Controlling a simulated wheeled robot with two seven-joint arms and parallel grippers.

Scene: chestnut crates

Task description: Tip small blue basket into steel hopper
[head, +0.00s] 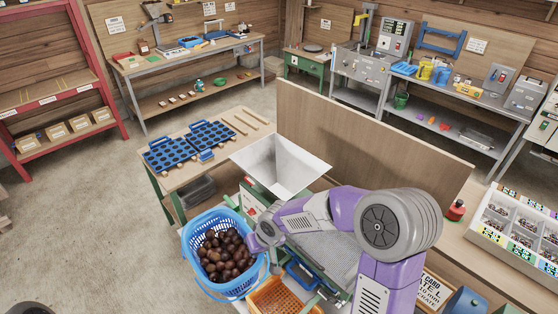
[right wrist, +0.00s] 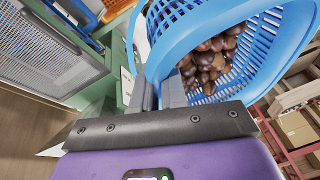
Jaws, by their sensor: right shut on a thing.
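The small blue basket (head: 196,284) is full of brown chestnuts (head: 226,256). Its open top faces up in the head view. My right gripper (head: 264,243) is shut on the basket's rim at its right side; the right wrist view shows the fingers (right wrist: 160,94) against the blue rim (right wrist: 190,35), with chestnuts inside. The steel hopper (head: 281,165) stands beyond and to the right of the basket, its wide mouth open upward. The basket is apart from the hopper. Whether the basket rests on anything is hidden. My left gripper is not in view.
An orange crate (head: 282,299) is right of the basket, beside a grey mesh screen (head: 335,252). Blue trays (head: 172,152) lie on the bench left of the hopper. A wooden panel (head: 365,140) stands behind the hopper. The floor at left (head: 90,240) is clear.

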